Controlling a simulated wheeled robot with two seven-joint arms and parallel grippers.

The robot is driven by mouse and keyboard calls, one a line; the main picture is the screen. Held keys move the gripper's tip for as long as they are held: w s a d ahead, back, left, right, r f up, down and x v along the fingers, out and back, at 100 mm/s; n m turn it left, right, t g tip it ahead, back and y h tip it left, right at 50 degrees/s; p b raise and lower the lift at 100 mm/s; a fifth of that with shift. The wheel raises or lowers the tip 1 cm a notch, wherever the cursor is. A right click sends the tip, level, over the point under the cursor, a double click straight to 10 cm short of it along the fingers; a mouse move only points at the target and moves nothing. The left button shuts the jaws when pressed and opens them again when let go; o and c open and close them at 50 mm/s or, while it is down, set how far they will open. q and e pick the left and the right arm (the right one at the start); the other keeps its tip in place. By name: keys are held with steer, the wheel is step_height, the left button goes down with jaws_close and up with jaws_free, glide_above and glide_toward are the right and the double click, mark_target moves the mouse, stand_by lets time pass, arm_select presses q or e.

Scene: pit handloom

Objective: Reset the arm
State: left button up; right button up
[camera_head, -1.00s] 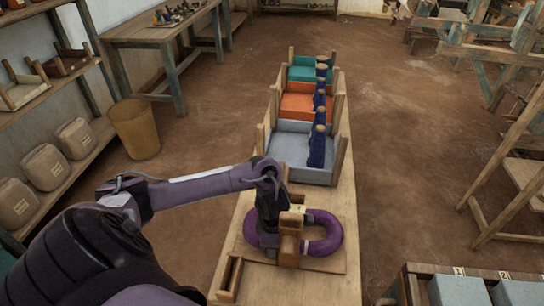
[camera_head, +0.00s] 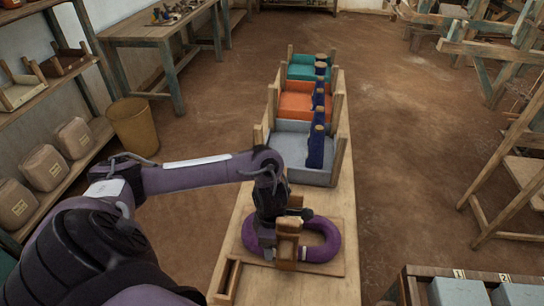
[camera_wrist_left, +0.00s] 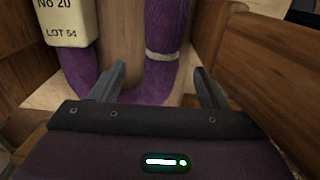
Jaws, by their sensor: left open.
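My left gripper (camera_head: 287,222) is above the near part of the narrow wooden table, at the wooden post over the purple yarn ring. In the left wrist view its two fingers (camera_wrist_left: 165,88) are apart, with nothing held between them. Beyond them the purple yarn (camera_wrist_left: 155,85) passes around a wooden post (camera_wrist_left: 122,40), and a pale tag reading "No 20 LOT 54" (camera_wrist_left: 68,20) hangs at the upper left. In the head view the purple yarn ring (camera_head: 328,238) lies on a wooden board, partly hidden by my gripper. My right gripper is not in view.
Grey (camera_head: 290,150), orange (camera_head: 296,101) and teal (camera_head: 301,70) trays stand in a row behind, with dark blue bundles along their right side. A small wooden rack (camera_head: 229,278) sits at the table's near left. A basket (camera_head: 134,130) and shelves are left; loom frames are right.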

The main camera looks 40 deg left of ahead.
arm_select(q)
steer(key=r, duration=0.4)
steer(key=shift+s+d+r+p, duration=0.1)
steer(key=shift+s+r+p, duration=0.1)
steer(key=shift+p, duration=0.2)
steer(key=shift+w, duration=0.1)
steer(key=shift+r, duration=0.1)
